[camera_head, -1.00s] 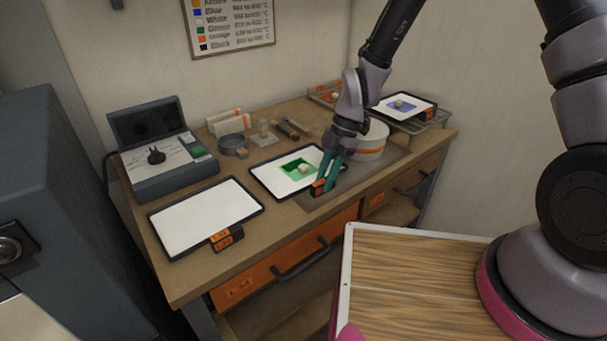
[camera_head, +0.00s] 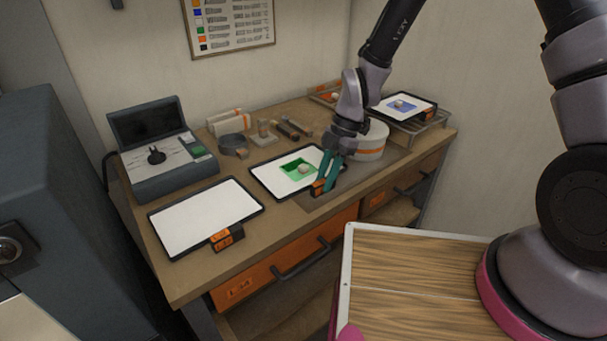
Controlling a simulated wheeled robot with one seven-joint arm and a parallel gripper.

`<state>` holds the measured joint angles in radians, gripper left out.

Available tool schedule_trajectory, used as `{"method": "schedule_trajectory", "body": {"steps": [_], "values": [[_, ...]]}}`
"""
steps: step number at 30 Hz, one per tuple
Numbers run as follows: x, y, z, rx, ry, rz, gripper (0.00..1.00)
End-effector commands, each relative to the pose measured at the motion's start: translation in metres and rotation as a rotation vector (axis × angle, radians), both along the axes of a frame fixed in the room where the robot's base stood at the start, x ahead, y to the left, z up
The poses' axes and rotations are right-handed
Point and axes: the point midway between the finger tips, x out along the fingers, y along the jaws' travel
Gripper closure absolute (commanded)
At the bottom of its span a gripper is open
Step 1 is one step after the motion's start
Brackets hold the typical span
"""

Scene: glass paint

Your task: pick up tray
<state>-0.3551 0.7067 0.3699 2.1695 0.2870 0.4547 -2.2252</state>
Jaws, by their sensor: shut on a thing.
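A white tray with a dark rim (camera_head: 268,176) lies on the workbench, with a green square and a small pale lump on it. An orange and black handle block (camera_head: 318,188) sits at its front right edge. My gripper (camera_head: 326,183), with teal fingers pointing down, is shut on this handle. The fingers hide part of the handle and the tray's right side. The tray appears to rest on or very close to the bench top; I cannot tell if there is a gap.
An empty white tray (camera_head: 205,215) lies to the left. Another tray with a blue square (camera_head: 388,102) sits on a rack at the back right. A round white container (camera_head: 371,145) stands just behind my gripper. A grey device (camera_head: 165,165) is at the left.

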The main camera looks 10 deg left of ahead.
Motion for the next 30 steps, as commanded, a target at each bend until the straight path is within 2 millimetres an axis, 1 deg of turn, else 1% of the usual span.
{"method": "schedule_trajectory", "body": {"steps": [6,8,10,21,24,30], "values": [[0.000,0.000,0.001,0.002,-0.002,0.000,1.00],[0.001,0.001,0.004,0.002,-0.003,0.001,1.00],[0.001,0.001,0.011,0.003,-0.003,0.000,1.00],[0.001,0.000,0.079,0.002,-0.007,0.000,1.00],[0.001,0.000,0.092,0.003,-0.004,-0.001,1.00],[0.001,0.000,0.108,0.002,-0.003,0.000,1.00]]}}
